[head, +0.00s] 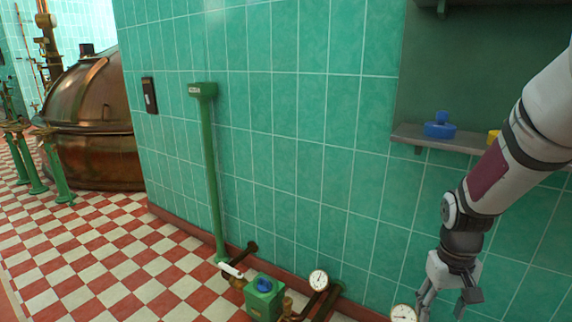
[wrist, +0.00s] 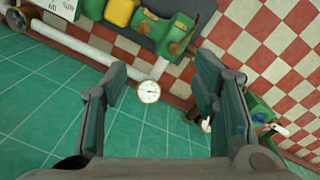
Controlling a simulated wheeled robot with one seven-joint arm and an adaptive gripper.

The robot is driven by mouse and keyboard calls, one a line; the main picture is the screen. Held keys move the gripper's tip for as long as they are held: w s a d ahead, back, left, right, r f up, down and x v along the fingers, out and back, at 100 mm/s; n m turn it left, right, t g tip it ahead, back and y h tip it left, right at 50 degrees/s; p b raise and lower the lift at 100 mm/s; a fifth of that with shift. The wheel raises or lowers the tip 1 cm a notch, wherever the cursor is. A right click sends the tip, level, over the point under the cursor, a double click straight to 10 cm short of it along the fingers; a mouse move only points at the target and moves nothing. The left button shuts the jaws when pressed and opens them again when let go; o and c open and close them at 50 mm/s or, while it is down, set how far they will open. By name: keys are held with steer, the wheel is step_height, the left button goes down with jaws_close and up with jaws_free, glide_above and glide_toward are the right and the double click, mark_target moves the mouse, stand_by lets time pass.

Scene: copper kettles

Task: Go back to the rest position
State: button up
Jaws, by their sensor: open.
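My gripper (head: 446,300) hangs at the lower right of the head view, at the end of my arm, with its fingers pointing down. It is open and empty. In the wrist view the two fingers of my gripper (wrist: 165,105) stand wide apart, with nothing between them touching either one. A round white gauge (wrist: 148,91) shows beyond the gap between the fingers. In the head view a gauge (head: 403,313) is just left of the fingertips, partly cut off by the bottom edge.
A shelf (head: 437,139) on the green tiled wall holds a blue object (head: 439,126) and a partly hidden yellow one (head: 493,136). Below are a green box (head: 264,298), another gauge (head: 318,280) and a green post (head: 211,170).

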steer(key=s+a+r, duration=0.9)
steer(key=s+r, duration=0.4)
steer(key=r, duration=0.1)
steer(key=s+a+r, duration=0.2)
steer(key=s+a, duration=0.1)
steer(key=s, duration=0.4)
steer(key=s+a+r, duration=0.1)
steer(key=s+a, duration=0.1)
steer(key=s, duration=0.6)
step_height(320, 180, up, 34)
steer(key=n+t+p, duration=0.1)
steer(key=t+p, duration=0.3)
steer(key=p, duration=2.8)
steer(key=shift+w+d+y, duration=0.25)
steer(key=shift+w+y, duration=0.05)
steer(key=shift+y, duration=0.1)
